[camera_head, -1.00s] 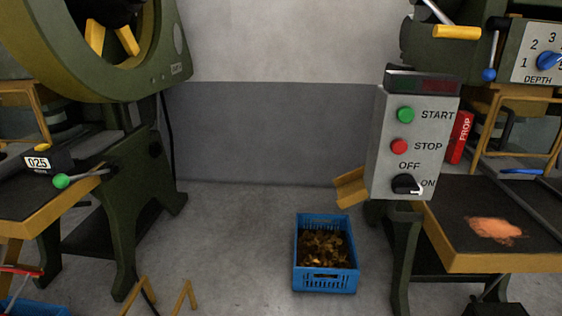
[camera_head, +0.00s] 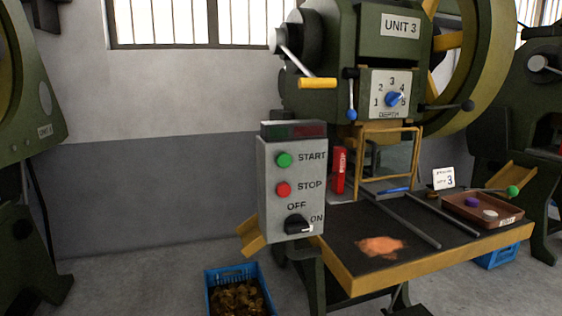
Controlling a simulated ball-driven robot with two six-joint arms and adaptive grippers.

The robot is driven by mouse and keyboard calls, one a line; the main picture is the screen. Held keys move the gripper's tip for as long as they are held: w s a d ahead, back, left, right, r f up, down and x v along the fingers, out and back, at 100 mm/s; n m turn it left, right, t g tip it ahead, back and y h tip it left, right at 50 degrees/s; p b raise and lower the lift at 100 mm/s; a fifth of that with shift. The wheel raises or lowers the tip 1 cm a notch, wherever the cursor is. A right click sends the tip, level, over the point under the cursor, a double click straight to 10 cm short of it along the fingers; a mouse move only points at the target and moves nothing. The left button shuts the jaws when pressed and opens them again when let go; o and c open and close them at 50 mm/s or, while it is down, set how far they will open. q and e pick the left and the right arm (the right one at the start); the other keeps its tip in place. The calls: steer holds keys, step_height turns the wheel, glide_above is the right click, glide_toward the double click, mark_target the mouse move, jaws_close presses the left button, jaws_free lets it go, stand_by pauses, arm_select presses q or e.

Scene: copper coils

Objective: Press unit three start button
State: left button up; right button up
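The unit three machine is a green press with a "UNIT 3" label (camera_head: 401,25) in the upper middle right. A grey control box (camera_head: 291,190) stands at its left front. On the box are a green START button (camera_head: 284,160), a red STOP button (camera_head: 283,189) below it, and a black OFF/ON knob (camera_head: 298,225) with its pointer toward ON. A dark display (camera_head: 293,130) with dim red and green parts tops the box. Neither of my grippers shows in the view.
The press table (camera_head: 345,275) juts out right of the box, with copper-coloured material (camera_head: 380,246) and a brown tray (camera_head: 482,214) on it. A blue crate (camera_head: 211,280) of coils stands on the floor below left. Another green press (camera_head: 30,120) is at the left edge.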

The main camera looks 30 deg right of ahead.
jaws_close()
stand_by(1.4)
